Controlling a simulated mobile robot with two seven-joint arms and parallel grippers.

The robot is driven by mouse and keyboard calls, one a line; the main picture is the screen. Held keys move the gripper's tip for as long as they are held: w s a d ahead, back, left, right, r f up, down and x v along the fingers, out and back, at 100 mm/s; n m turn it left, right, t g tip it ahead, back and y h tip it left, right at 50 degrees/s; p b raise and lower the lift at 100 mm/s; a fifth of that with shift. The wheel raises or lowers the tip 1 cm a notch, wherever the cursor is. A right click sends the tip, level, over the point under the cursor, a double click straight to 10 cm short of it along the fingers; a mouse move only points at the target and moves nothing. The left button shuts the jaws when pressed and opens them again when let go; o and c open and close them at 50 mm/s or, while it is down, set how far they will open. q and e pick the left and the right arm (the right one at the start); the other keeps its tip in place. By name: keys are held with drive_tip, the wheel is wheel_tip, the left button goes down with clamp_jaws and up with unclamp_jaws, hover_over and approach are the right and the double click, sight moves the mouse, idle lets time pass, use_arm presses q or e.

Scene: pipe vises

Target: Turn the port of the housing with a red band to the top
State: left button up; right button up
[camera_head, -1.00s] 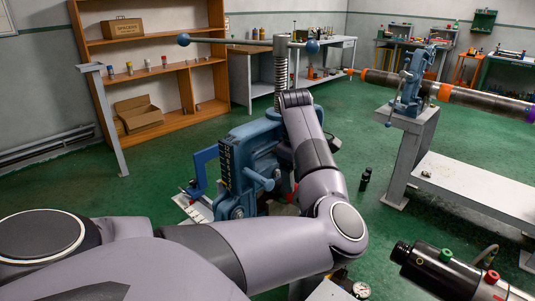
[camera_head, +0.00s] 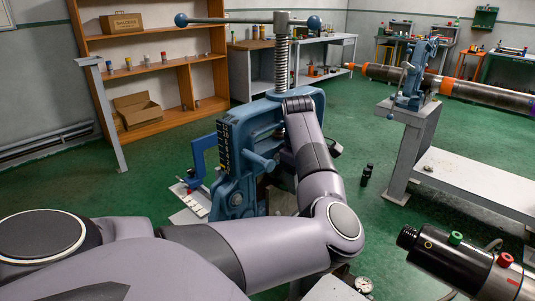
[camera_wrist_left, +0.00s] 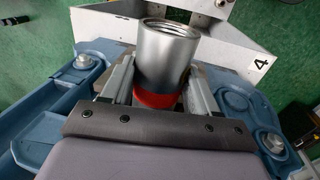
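A silver cylinder with a red band (camera_wrist_left: 157,97) at its lower end stands in the left wrist view, its open rim toward the top of the picture. A side port is not visible on it. My left gripper (camera_wrist_left: 166,80) has one finger on each side of it, very close. I cannot tell whether they press on it. In the head view my left arm reaches to the blue pipe vise (camera_head: 236,165), and its fingers are hidden behind my wrist. My right gripper is not in view.
The vise's long bar handle (camera_head: 230,20) stands above my left wrist. At the lower right is a dark cylinder (camera_head: 455,262) with a green and a red cap. Green floor lies between.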

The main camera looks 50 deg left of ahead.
use_arm(q)
drive_tip(key=shift+w+a+r+g+p, duration=0.1)
drive_tip(key=shift+r+g+p, duration=0.15)
drive_tip(key=shift+g+p, duration=0.35)
drive_tip(key=shift+f+g+p, duration=0.1)
drive_tip(key=shift+g+p, duration=0.2)
drive_tip(key=shift+w, duration=0.1)
drive_tip(key=shift+g, duration=0.3)
drive_tip(key=shift+w+f+g+p, duration=0.1)
drive_tip(key=shift+g+p, duration=0.2)
drive_tip(key=shift+g, duration=0.2)
drive_tip(key=shift+f+g+h+b, duration=0.1)
drive_tip(key=shift+g+h+b, duration=0.2)
drive_tip(key=shift+g, duration=0.2)
drive_tip(key=shift+w+g+b, duration=0.1)
drive_tip(key=shift+g+b, duration=0.4)
drive_tip(key=shift+b, duration=0.45)
